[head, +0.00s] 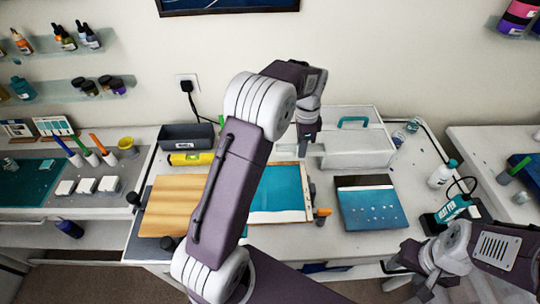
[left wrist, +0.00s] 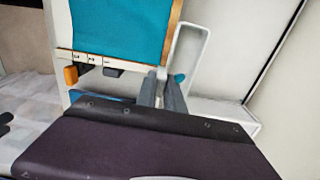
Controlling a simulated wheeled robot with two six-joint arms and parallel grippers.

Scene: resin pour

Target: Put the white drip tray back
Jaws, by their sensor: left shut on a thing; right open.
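The white drip tray (head: 288,149) is a small, shallow white piece beside the left side of a larger white bin. In the left wrist view its pale rim (left wrist: 204,52) forms a narrow loop stretching ahead of the fingers. My left gripper (head: 305,149) is shut on its near end; the fingers also show in the left wrist view (left wrist: 161,90). I cannot tell whether the tray touches the bench. My right gripper (head: 402,270) is open at the lower right by the bench's front edge, apart from the tray.
The white bin (head: 375,159) with a teal handle stands right of my left gripper. A teal-and-wood board (head: 277,190) with orange clamps lies in front. A blue panel (head: 370,207) lies right of it. A grey box (head: 186,137) and yellow level (head: 190,159) are left. A bottle (head: 441,174) stands right.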

